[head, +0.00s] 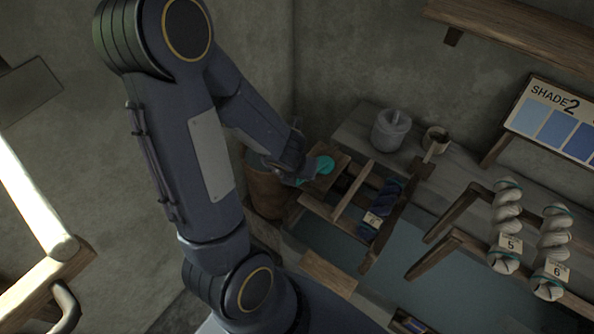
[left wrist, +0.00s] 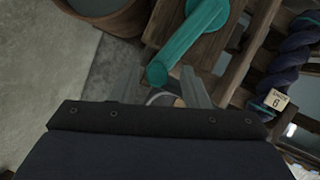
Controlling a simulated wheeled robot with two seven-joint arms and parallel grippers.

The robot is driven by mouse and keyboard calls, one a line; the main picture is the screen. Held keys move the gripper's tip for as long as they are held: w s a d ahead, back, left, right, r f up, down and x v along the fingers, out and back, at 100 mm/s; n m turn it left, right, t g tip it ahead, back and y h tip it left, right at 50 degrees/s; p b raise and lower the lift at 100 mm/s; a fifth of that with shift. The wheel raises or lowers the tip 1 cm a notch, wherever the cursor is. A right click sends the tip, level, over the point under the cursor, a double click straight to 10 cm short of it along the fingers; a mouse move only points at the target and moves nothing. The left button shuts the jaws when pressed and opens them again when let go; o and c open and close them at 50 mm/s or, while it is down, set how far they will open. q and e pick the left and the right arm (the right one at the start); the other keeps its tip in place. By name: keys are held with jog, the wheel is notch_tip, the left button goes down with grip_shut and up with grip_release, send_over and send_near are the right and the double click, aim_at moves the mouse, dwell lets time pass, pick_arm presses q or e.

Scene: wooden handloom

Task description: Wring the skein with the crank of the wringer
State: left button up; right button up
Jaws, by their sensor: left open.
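The teal crank of the wringer shows in the head view (head: 325,164) and in the left wrist view (left wrist: 185,43), with a rounded knob at its near end. My left gripper (head: 303,180) is open. In the left wrist view its fingers (left wrist: 160,82) stand on either side of the knob; I cannot tell whether they touch it. The wringer is a wooden frame (head: 342,205). A twisted dark blue skein (head: 391,196) with a pale tag lies across it, and it also shows in the left wrist view (left wrist: 289,62). My right gripper is not in view.
A brown tub (head: 266,190) stands just left of the wringer. Two pale twisted skeins (head: 507,225) (head: 553,250) tagged 5 and 6 hang at right, below a shade card (head: 556,118).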

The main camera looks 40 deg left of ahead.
pick_arm(q)
jog(key=p+v, duration=0.3)
jog(key=v, duration=0.3)
jog(key=shift+s+r, duration=0.15)
jog(key=shift+s, duration=0.05)
